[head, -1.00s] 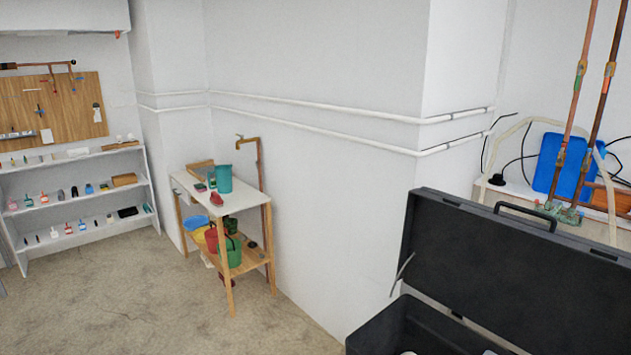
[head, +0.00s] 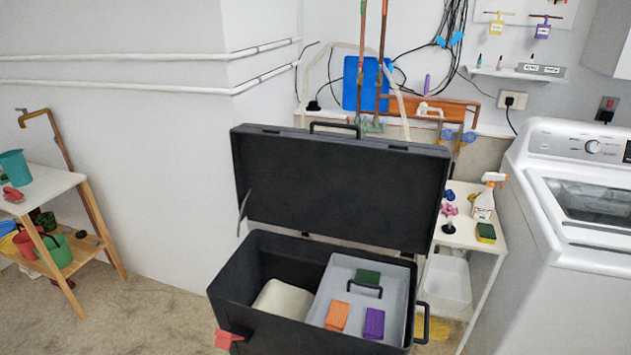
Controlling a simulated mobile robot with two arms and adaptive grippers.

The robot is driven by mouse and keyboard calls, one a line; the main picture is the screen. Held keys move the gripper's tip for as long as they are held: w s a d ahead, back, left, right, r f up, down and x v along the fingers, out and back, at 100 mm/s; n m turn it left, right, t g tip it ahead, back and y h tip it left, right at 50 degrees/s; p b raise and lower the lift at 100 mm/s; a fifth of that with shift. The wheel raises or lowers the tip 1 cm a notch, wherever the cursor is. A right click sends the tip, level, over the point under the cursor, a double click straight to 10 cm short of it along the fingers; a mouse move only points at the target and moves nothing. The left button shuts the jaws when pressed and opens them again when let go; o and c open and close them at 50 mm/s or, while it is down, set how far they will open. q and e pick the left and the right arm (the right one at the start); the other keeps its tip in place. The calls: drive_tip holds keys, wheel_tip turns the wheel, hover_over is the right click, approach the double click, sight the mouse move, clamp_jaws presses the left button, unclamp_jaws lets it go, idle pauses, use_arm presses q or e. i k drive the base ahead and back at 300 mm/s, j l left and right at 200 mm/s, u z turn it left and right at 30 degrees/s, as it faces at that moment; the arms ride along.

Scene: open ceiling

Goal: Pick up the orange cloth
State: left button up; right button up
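The orange cloth (head: 337,315) is a small folded block in the head view, low and right of centre. It lies on a grey tray (head: 352,272) inside the open black toolbox (head: 232,290). A purple folded cloth (head: 374,323) lies just right of it, and a dark green piece (head: 368,277) lies farther back on the tray. Neither of my grippers shows in the view.
The toolbox lid (head: 340,190) stands raised behind the box. A washing machine (head: 580,240) stands at the right. A white side table (head: 462,232) with a spray bottle (head: 483,203) is between them. A wooden-legged table (head: 45,188) stands at the left.

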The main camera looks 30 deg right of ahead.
sight(337, 321)
drive_tip(key=z, duration=1.35)
